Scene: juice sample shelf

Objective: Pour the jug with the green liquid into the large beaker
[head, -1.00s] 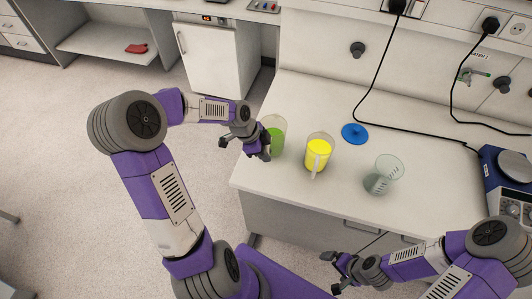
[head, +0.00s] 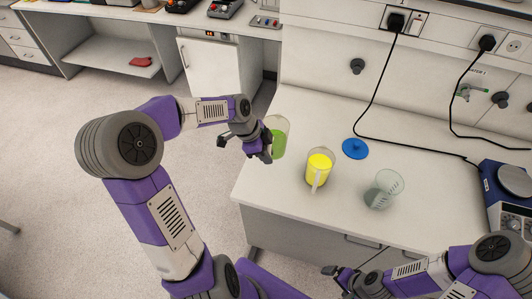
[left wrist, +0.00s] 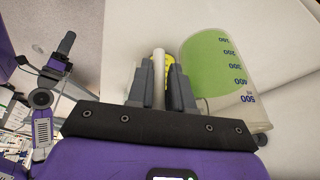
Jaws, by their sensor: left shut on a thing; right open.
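The jug with green liquid (head: 279,142) is at the left end of the bench in the head view, slightly above the top. My left gripper (head: 267,153) is shut on it at its handle side, which the fingers partly hide. In the left wrist view the jug (left wrist: 222,65) with blue scale marks lies beside the fingers (left wrist: 160,80). The large clear beaker (head: 385,188) stands empty-looking on the bench, to the right. My right gripper (head: 333,278) is open and empty, low in front of the bench.
A jug with yellow liquid (head: 318,170) stands between the green jug and the beaker. A blue disc (head: 355,148) lies behind it. A blue device (head: 508,190) stands at the right end. Black cables hang down the back wall. The bench (head: 300,105) is bare behind the jugs.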

